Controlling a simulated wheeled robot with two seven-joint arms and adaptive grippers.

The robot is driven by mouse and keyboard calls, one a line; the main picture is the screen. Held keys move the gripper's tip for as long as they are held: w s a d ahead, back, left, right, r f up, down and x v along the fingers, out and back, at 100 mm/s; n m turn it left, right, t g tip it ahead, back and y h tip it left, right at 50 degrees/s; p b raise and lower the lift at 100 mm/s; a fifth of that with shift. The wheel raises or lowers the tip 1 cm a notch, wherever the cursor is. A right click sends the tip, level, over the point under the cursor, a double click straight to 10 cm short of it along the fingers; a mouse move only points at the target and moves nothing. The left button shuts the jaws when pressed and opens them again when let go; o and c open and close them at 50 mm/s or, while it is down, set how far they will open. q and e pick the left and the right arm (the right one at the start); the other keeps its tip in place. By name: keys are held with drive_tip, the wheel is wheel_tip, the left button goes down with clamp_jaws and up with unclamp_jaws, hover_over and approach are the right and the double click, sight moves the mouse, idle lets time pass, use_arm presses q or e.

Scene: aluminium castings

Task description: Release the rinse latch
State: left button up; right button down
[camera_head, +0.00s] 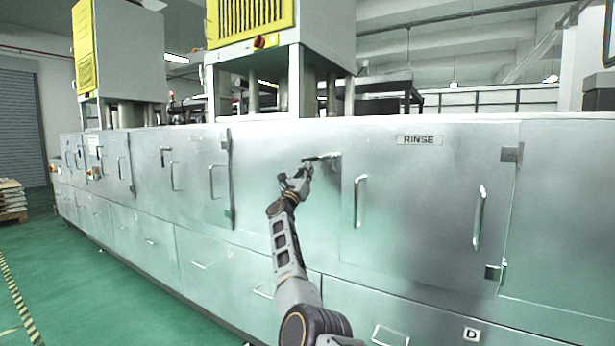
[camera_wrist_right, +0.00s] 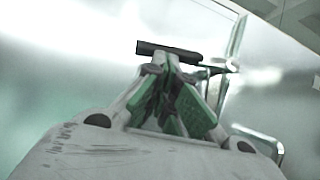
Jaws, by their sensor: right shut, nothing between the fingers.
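The rinse latch (camera_head: 326,156) is a small dark lever near the upper left edge of the silver door labelled RINSE (camera_head: 419,140). It lies roughly level. In the right wrist view its dark bar (camera_wrist_right: 160,50) shows just beyond my fingertips, with a thin metal part to its right. My right gripper (camera_head: 305,172) is shut and empty, just below and left of the latch. In the right wrist view my right gripper (camera_wrist_right: 172,66) has its green-padded fingers close to the bar. I cannot tell whether they touch it. My left gripper is out of view.
The door has upright handles, one on its left (camera_head: 360,201) and one on its right (camera_head: 479,217). Hinges (camera_head: 511,154) sit at its right edge. Lower drawers (camera_head: 199,265) run below. The green floor (camera_head: 100,285) is clear at left.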

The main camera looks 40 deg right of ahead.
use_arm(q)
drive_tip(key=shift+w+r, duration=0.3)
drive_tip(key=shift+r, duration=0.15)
use_arm(e)
drive_tip(key=shift+w+r, duration=0.2)
drive_tip(key=shift+r, duration=0.2)
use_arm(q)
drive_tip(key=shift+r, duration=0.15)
use_arm(e)
drive_tip(key=shift+a+r, duration=0.1)
use_arm(q)
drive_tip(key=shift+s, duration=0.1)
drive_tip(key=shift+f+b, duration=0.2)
drive_tip(key=shift+b, duration=0.1)
